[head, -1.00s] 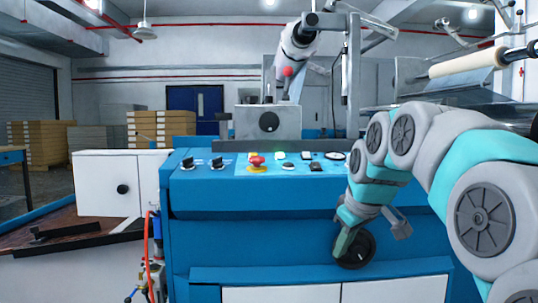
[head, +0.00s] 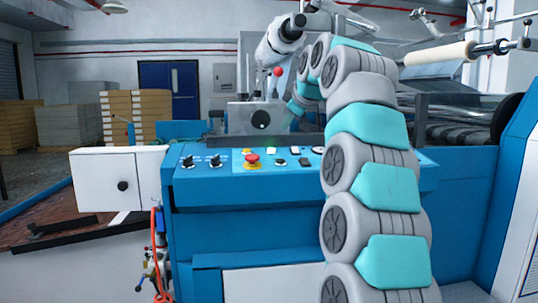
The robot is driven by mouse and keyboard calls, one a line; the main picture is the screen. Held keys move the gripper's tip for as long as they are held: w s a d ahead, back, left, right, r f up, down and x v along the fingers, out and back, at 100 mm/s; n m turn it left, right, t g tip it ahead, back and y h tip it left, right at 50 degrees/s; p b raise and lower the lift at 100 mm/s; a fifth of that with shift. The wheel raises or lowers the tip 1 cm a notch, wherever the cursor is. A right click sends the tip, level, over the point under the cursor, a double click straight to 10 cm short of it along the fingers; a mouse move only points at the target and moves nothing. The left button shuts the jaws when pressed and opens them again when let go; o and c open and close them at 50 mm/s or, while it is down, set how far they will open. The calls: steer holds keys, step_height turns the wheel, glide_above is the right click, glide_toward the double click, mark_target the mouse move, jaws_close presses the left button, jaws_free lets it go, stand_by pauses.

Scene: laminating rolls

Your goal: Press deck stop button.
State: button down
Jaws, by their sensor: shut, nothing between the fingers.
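A red mushroom button (head: 252,160) on a yellow base sits on the sloped blue control panel (head: 200,177), left of the arm. It is the only button of that kind I see on the panel. I cannot read its label. My arm rises in front of the panel and bends over at the top. My gripper (head: 297,108) is small and partly hidden by the arm. It hangs shut and empty above and behind the panel, up and to the right of the red button, and apart from it.
Black knobs (head: 214,161) and small buttons (head: 281,162) flank the red button. A lever with a red ball (head: 278,72) and a grey box (head: 255,117) stand behind the panel. A white cabinet (head: 105,185) is at left, a film roll (head: 440,58) at upper right.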

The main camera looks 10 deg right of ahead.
mark_target(281, 161)
steer(key=shift+w+a+r, duration=0.15)
steer(key=shift+a+r, duration=0.05)
steer(key=shift+r, duration=0.5)
steer(key=f+b, duration=0.2)
steer(key=f, duration=0.1)
steer(key=w+f+b, duration=0.1)
steer(key=f+b, duration=0.1)
steer(key=w+f+b, duration=0.1)
steer(key=f+b, duration=0.2)
steer(key=shift+f, duration=0.4)
stand_by(1.7)
steer(key=shift+f+b, duration=0.3)
steer(key=shift+f, duration=0.05)
steer(key=shift+w+f+b, duration=0.1)
steer(key=shift+f+b, duration=0.2)
steer(key=shift+f, duration=0.1)
stand_by(0.7)
steer(key=shift+r, duration=0.1)
steer(key=shift+r+p, duration=0.75)
